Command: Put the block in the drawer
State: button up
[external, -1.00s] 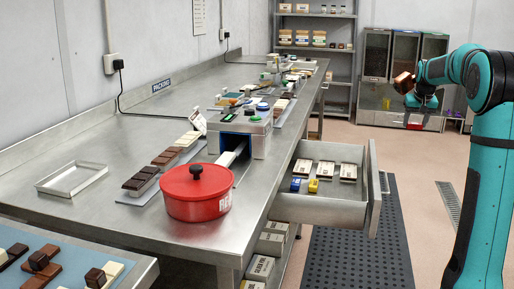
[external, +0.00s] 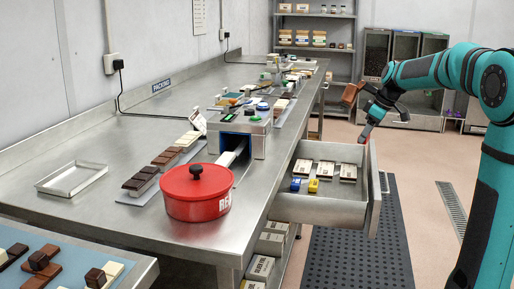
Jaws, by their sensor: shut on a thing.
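The drawer (external: 374,195) under the bench is pulled out, open at the top. Several light cartons with dark labels and small blue and yellow items lie in it. My gripper (external: 366,129) hangs above and beyond the drawer's far front corner in the picture, pointing down and slightly left. It is shut on a small reddish block (external: 362,139), mostly hidden at this size. The block looks above the drawer's rim, but its exact height and whether it is over the opening cannot be told.
A red lidded pot (external: 197,195) stands on the bench (external: 120,225) left of the drawer, near a grey machine (external: 240,137). Chocolate bars and trays lie along the bench. A dark floor mat (external: 350,260) lies below the drawer. Shelves and a cabinet stand behind.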

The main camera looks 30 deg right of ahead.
jog(key=a+n+y, duration=0.1)
jog(key=a+n, duration=0.2)
jog(key=a, duration=0.2)
send_over(345, 192)
jog(key=s+d, duration=0.1)
notch_tip(345, 192, down, 4)
jog(key=shift+g, duration=0.3)
jog(key=shift+s+d+f, duration=0.1)
jog(key=shift+f, duration=2.65)
jog(key=shift+s+d+f, duration=0.1)
jog(key=shift+f, duration=2.6)
jog(key=shift+f, duration=0.45)
